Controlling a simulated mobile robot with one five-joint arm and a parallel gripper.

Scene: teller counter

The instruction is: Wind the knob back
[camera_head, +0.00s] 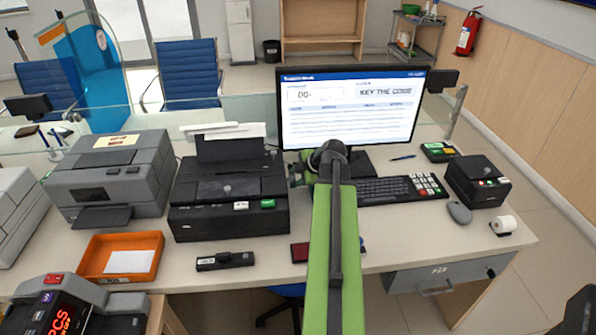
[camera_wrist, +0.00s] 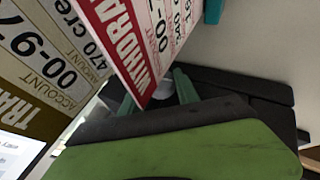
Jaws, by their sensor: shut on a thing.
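My gripper (camera_head: 296,174) is close by the printer's right side, partly hidden behind my green arm. In the wrist view the two teal fingers of my gripper (camera_wrist: 157,97) are closed around a small pale piece, which I take for the knob (camera_wrist: 166,91). Most of it is hidden, so its turn cannot be read. A red and white withdrawal slip (camera_wrist: 135,35) overlaps the fingers in that view. An olive transfer slip (camera_wrist: 45,60) is left of it.
The monitor (camera_head: 350,105) and keyboard (camera_head: 390,190) are right of my gripper. The grey printer (camera_head: 110,180) and orange tray (camera_head: 122,240) stand to the left. A black stapler-like device (camera_head: 226,261) and a dark red booklet (camera_head: 299,253) lie near the front edge.

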